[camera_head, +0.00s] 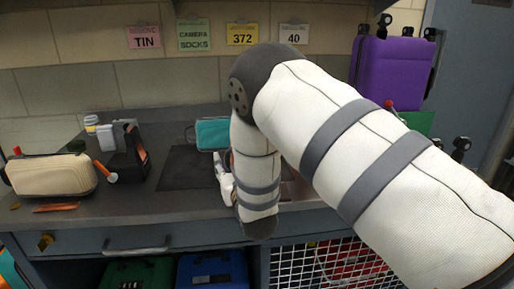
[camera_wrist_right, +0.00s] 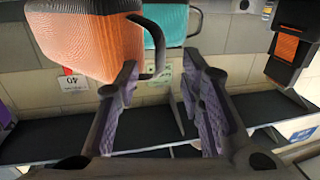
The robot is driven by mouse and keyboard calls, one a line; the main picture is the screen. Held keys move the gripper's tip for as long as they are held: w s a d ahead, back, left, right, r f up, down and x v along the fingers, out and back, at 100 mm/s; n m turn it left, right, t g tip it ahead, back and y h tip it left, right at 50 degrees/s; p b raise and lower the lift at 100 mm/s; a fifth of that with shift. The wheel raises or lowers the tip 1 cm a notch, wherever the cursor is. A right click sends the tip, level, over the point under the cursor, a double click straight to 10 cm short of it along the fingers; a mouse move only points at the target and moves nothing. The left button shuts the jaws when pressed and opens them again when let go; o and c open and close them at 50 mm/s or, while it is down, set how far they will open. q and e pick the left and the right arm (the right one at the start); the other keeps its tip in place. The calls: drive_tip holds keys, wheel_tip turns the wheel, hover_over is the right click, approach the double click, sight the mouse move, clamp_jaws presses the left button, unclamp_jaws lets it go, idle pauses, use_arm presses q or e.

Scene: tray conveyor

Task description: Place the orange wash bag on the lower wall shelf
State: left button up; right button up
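The orange wash bag (camera_wrist_right: 92,40) fills the upper left of the right wrist view, with a dark loop handle on its side toward the fingers. My right gripper (camera_wrist_right: 160,62) is open, with its purple-padded fingers apart near the loop. I cannot tell whether a finger touches the loop. In the head view my own right arm hides most of this gripper and the bag. The lower wall shelf seems to be the dark slab (camera_wrist_right: 40,142) across the wrist view, which looks upside down. My left gripper is not in view.
A teal bag (camera_head: 212,133) stands close behind the orange one. A cream pouch (camera_head: 50,176) and a dark holder (camera_head: 128,160) stand on the counter (camera_head: 180,204) to the left. A purple case (camera_head: 392,70) is at right. Wall labels hang above the counter.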

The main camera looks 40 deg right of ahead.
drive_tip(key=shift+w+d+r, duration=0.1)
drive_tip(key=shift+w, duration=0.15)
clamp_jaws()
drive_tip(key=shift+r, duration=0.1)
